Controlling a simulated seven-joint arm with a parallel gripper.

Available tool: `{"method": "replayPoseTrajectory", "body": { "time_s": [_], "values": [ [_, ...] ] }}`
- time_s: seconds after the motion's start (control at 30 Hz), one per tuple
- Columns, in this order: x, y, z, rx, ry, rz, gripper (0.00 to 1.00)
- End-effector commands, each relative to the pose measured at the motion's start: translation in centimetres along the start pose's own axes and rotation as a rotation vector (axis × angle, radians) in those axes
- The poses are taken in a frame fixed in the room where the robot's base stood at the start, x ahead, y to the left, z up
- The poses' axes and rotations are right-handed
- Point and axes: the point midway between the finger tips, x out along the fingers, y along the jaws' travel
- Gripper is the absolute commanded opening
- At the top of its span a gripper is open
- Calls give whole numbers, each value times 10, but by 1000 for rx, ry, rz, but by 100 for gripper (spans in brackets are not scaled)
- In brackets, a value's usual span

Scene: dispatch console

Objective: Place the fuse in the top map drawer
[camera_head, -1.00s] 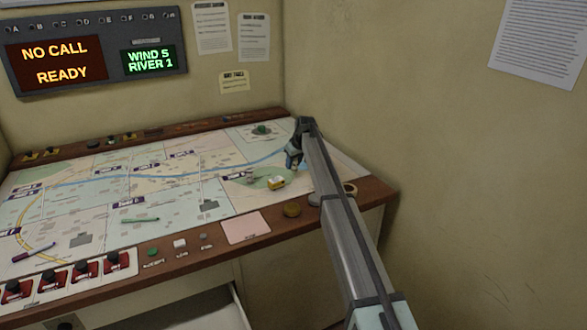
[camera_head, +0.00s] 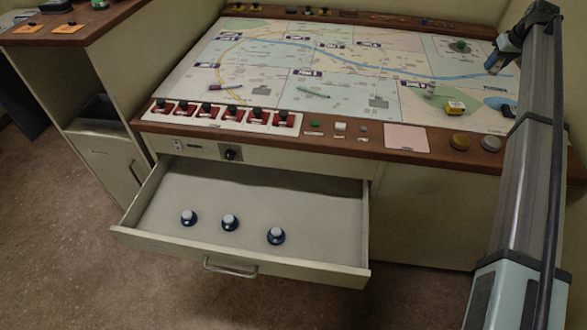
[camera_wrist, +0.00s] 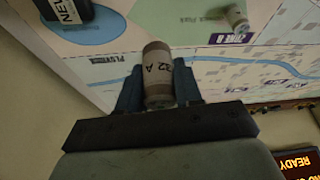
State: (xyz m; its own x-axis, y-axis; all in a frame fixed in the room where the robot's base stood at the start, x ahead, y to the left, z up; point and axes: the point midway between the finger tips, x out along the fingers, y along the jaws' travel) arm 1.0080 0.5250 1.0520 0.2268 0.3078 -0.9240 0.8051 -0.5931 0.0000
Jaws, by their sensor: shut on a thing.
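The fuse (camera_wrist: 158,78) is a pale brown cylinder marked "32 A". It stands out from between my gripper's two fingers in the wrist view, and my gripper (camera_wrist: 159,92) is shut on it. In the head view my gripper (camera_head: 494,63) hangs over the right part of the map desk, and the fuse is too small there to tell. The top map drawer (camera_head: 330,212) is pulled out below the desk front. Several blue-and-white knob-like pieces, three in all, stand on its floor; the rest of the drawer is bare.
A second desk (camera_head: 65,22) stands at the left. The air above the open drawer is clear.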

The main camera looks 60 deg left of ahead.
Motion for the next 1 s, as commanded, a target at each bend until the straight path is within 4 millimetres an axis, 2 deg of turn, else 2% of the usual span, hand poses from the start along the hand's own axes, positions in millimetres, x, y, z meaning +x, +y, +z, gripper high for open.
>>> {"method": "replayPoseTrajectory", "body": {
  "time_s": [0.27, 0.47, 0.6, 0.77, 1.0],
  "values": [
    [-13, -78, 23, -130, 1, -54, 3],
    [-30, -157, 52, -279, 1, -116, 3],
    [-42, -213, 75, -393, 1, -162, 3],
    [-57, -273, 107, -525, 2, -216, 3],
    [-80, -360, 162, -733, 2, -303, 3]
  ]
}}
